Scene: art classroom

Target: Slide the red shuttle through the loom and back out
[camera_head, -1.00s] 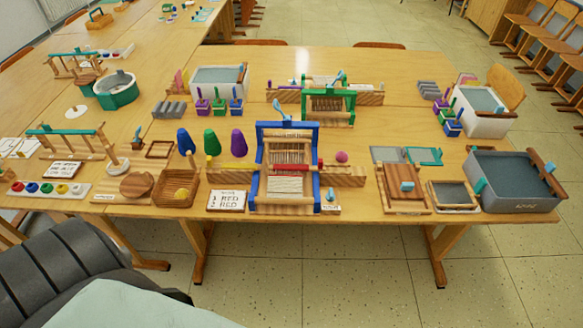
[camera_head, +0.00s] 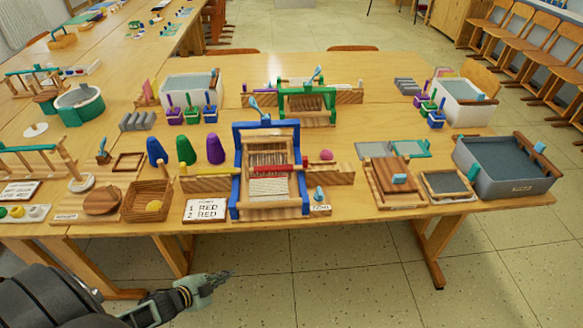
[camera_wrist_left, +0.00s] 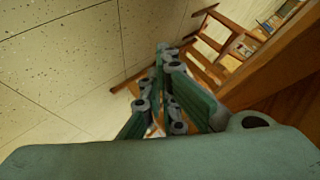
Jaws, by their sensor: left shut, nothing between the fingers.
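The blue-framed loom (camera_head: 238,172) stands upright near the front edge of the table, with pale threads in it. The red shuttle (camera_head: 298,167) shows as a thin red bar lying across the loom at its right side; how far it runs behind the threads is hard to tell. My left gripper (camera_head: 224,276) is shut and empty, over the floor in front of the table, below and clear of the loom. Its closed fingers also show in the left wrist view (camera_wrist_left: 166,56). My right gripper is out of view.
A card reading 1 RED, 2 RED (camera_head: 205,210) lies left of the loom. A wooden bin (camera_head: 147,204) stands further left, and a framed wooden board (camera_head: 388,188) lies right. A green loom (camera_head: 283,105) stands behind. Open floor lies before the table.

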